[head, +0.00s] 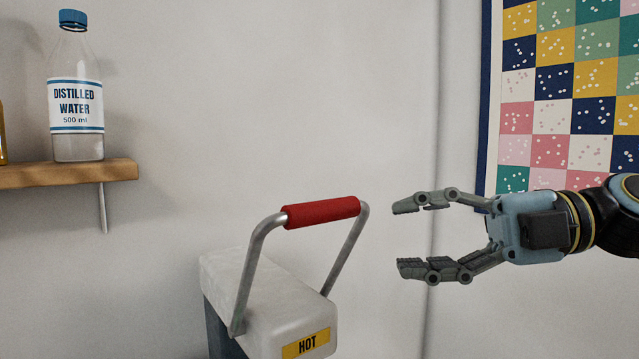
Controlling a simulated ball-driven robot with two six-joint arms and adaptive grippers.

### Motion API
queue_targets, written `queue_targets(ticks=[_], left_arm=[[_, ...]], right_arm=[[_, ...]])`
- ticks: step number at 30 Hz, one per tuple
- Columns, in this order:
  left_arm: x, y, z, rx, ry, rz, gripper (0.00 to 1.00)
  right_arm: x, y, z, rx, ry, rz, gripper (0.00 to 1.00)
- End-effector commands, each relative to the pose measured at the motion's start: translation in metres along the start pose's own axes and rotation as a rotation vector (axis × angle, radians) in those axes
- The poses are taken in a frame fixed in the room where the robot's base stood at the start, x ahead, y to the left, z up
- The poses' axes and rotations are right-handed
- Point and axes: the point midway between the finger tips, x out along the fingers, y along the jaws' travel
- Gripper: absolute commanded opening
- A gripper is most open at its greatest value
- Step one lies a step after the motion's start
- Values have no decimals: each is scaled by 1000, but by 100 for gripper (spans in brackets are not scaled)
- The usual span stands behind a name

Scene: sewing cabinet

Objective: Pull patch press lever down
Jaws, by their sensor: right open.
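The patch press (262,296) stands low in the middle of the head view, with a pale top and a yellow HOT label (306,343). Its lever is a grey metal bail (255,265) with a red grip (321,212) across the top. The lever stands raised above the press. My right gripper (405,237) comes in from the right, with its fingers pointing left. It is open and empty, to the right of the red grip and apart from it in the picture. The lower part of the press is cut off by the frame. My left gripper does not show.
A wooden shelf (70,173) on the left wall holds a distilled water bottle (76,105). Part of an amber container (2,140) shows at the left edge. A patchwork quilt (567,85) hangs at the upper right. The space between the shelf and the lever is clear.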

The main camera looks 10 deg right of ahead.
Motion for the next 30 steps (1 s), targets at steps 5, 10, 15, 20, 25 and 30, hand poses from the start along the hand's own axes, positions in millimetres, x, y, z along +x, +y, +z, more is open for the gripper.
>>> queue_targets(ticks=[5,10,15,20,25,30], left_arm=[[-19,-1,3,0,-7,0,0],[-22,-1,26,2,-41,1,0],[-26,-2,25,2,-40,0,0],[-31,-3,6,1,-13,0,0],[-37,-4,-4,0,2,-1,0],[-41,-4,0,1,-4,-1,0]], right_arm=[[-8,33,-2,-52,-7,-22,46],[-2,35,-2,-57,-6,-14,46],[16,36,-2,-55,-5,-9,46],[38,36,-1,-53,-6,-9,46],[64,36,-1,-53,-7,-9,46],[85,35,0,-52,-8,-11,46]])
